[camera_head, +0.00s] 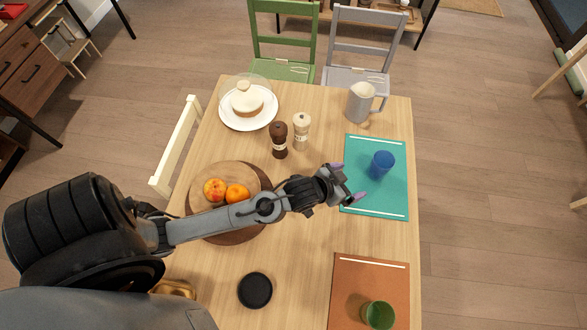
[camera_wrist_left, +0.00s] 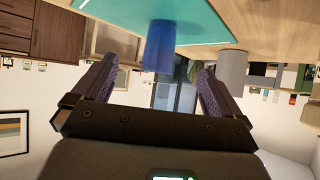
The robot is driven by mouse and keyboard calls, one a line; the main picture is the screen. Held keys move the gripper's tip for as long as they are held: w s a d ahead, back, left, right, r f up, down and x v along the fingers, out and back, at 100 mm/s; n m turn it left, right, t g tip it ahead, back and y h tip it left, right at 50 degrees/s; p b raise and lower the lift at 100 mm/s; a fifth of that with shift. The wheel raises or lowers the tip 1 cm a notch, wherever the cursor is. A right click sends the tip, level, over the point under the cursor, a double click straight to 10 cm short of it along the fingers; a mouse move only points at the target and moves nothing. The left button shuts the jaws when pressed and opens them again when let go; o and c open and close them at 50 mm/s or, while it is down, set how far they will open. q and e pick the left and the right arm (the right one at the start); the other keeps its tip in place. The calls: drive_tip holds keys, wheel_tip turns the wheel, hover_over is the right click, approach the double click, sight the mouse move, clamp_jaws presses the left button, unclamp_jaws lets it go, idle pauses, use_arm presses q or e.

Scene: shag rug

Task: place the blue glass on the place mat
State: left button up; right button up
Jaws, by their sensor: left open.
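The blue glass (camera_head: 382,164) stands upright on the teal place mat (camera_head: 375,205) at the right side of the table. My left gripper (camera_head: 349,183) reaches in from the left over the near left part of that mat. It is open and empty, beside the glass and apart from it. In the left wrist view the picture is upside down. There the blue glass (camera_wrist_left: 159,47) hangs from the teal mat (camera_wrist_left: 100,12) between the open fingers (camera_wrist_left: 153,85), beyond their tips. My right gripper is not in view.
An orange place mat (camera_head: 345,275) with a green glass (camera_head: 378,314) lies at the near right. A pitcher (camera_head: 361,103), two mills (camera_head: 301,132) and a cake plate (camera_head: 248,112) stand farther back. A fruit board (camera_head: 225,172) lies under my left arm. A black coaster (camera_head: 255,290) is nearer.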

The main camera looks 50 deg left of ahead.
use_arm(q)
drive_tip(key=s+a+g+y, duration=0.1)
drive_tip(key=s+g, duration=0.6)
drive_tip(key=s, duration=1.4)
drive_tip(key=shift+a+f+m+g, duration=0.3)
drive_tip(key=shift+a+f+m, duration=0.05)
drive_tip(key=shift+a+m, duration=0.1)
drive_tip(key=shift+r, duration=0.1)
